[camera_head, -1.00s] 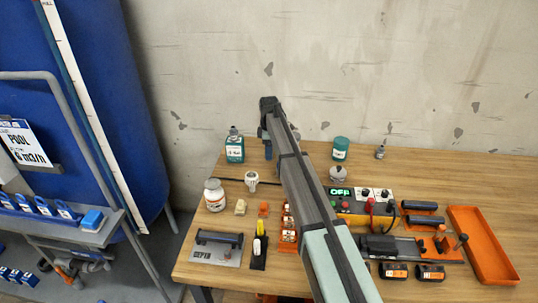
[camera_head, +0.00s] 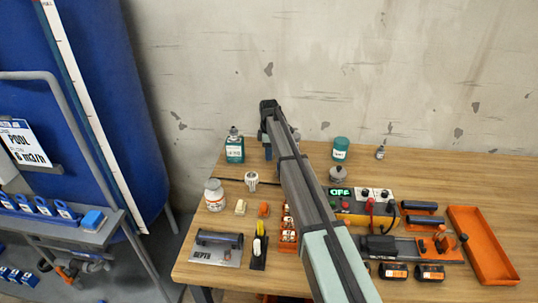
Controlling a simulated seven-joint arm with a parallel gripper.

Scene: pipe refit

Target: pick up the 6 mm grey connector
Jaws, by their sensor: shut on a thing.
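My arm reaches in the camera_head view from the bottom right up over the table and bends down at its far end. My gripper does not show; the arm hides it, so I cannot see what is between the fingers. I cannot make out a 6 mm grey connector. An orange rack (camera_head: 287,248) with small white-topped pieces stands left of my arm, and the arm hides part of it. A small cream piece (camera_head: 240,207) and a small orange piece (camera_head: 263,209) lie left of the rack.
A blue tank (camera_head: 100,110) stands at left.

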